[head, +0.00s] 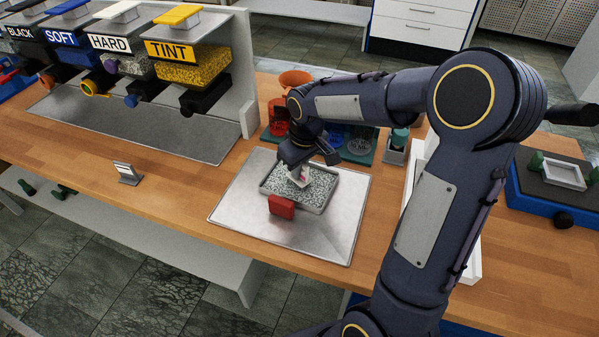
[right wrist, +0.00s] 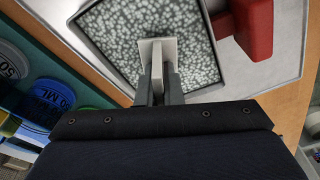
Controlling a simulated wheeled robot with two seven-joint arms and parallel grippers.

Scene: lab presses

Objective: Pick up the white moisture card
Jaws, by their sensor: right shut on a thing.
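The white moisture card (head: 300,178), with a small pinkish mark, is between the fingers of my right gripper (head: 297,168). In the right wrist view the card (right wrist: 155,48) stands out past the fingertips, and my right gripper (right wrist: 159,88) is shut on it. The card is over a grey tray (head: 321,206) of speckled granules. I cannot tell whether its lower end touches the granules. My left gripper is not in view.
The tray has a red handle (head: 281,206) and sits on a metal sheet (head: 236,212). A small metal stand (head: 127,173) is at left. Labelled dispensers, including TINT (head: 192,68), line the back left. Coloured cups (head: 278,112) stand behind the tray. Bare wood lies at front left.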

